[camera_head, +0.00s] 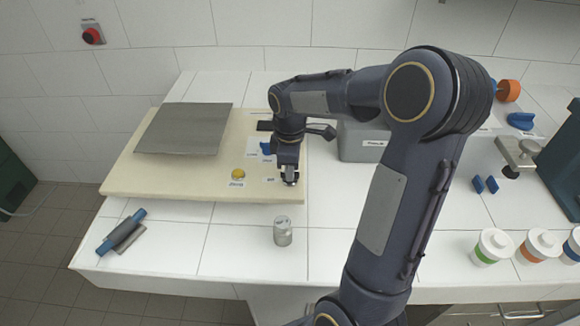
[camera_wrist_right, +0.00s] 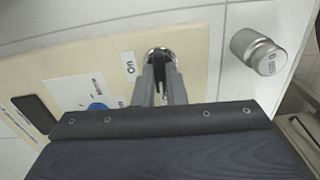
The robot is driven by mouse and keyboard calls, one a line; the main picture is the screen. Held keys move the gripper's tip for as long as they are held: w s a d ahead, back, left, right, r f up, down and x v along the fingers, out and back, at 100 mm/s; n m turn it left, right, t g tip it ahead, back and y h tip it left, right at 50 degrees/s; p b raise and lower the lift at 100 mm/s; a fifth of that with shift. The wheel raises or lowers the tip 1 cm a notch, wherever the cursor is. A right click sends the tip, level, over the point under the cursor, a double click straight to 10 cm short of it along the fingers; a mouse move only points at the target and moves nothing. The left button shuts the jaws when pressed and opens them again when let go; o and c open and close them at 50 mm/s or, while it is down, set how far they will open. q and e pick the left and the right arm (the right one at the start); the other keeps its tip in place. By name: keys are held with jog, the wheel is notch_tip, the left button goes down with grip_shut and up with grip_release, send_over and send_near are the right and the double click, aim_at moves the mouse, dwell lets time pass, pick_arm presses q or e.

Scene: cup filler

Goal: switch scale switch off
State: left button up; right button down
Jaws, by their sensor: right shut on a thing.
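The scale is a cream board (camera_head: 130,182) with a grey weighing plate (camera_head: 184,129) on it. The scale switch (camera_head: 291,181) sits at the board's front right corner. Its round metal base (camera_wrist_right: 161,50) shows in the wrist view, beside a label reading "On" (camera_wrist_right: 128,67). My right gripper (camera_head: 289,174) comes down over the switch from above. In the wrist view its two fingers (camera_wrist_right: 160,75) are closed together on the switch lever, which they mostly hide. I cannot tell which way the lever tilts. My left gripper is not in view.
A yellow button (camera_head: 238,174) sits left of the switch on the board. A metal weight (camera_head: 283,231) stands in front of the board; it also shows in the wrist view (camera_wrist_right: 262,54). A grey box (camera_head: 360,140) is to the right. A blue-and-grey tool (camera_head: 122,232) lies front left.

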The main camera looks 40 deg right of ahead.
jog(key=shift+n, duration=0.4)
jog(key=c, duration=1.5)
grip_release()
jog(key=shift+r, duration=0.1)
notch_tip(320, 180, up, 8)
jog(key=shift+f, duration=0.15)
